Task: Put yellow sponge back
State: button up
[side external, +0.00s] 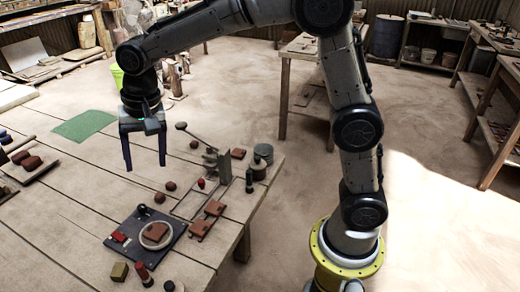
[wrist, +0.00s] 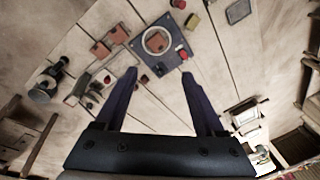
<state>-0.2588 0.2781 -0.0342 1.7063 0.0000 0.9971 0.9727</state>
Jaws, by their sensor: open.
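The yellow sponge (side external: 119,271) is a small dull-yellow block lying on the plank table near the front edge in the side external view. It also shows at the top of the wrist view (wrist: 192,21), beside the dark blue board. My gripper (side external: 145,168) hangs over the table with its fingers pointing down, well away from the sponge. In the wrist view its two fingers (wrist: 159,73) are spread wide with nothing between them.
The dark blue board (side external: 117,252) carries a pale ring with a brown tile and a red piece. A red-topped bottle (side external: 142,272) stands right of the sponge. A lever press (side external: 223,168), brown tiles and dark pots stand toward the right edge. A green mat (side external: 84,125) lies farther back.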

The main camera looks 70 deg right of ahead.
jog(key=s+d+r+n+t, duration=0.1)
jog(key=s+d+n, duration=0.3)
jog(key=s, duration=0.9)
jog(key=s+d+r+n+t, duration=0.1)
jog(key=s+d+n, duration=0.3)
jog(key=s, duration=0.9)
jog(key=d+t, duration=0.1)
jog(key=d, duration=0.2)
jog(key=shift+s+d+h, duration=0.2)
jog(key=shift+s+h, duration=0.1)
jog(key=shift+s, duration=0.05)
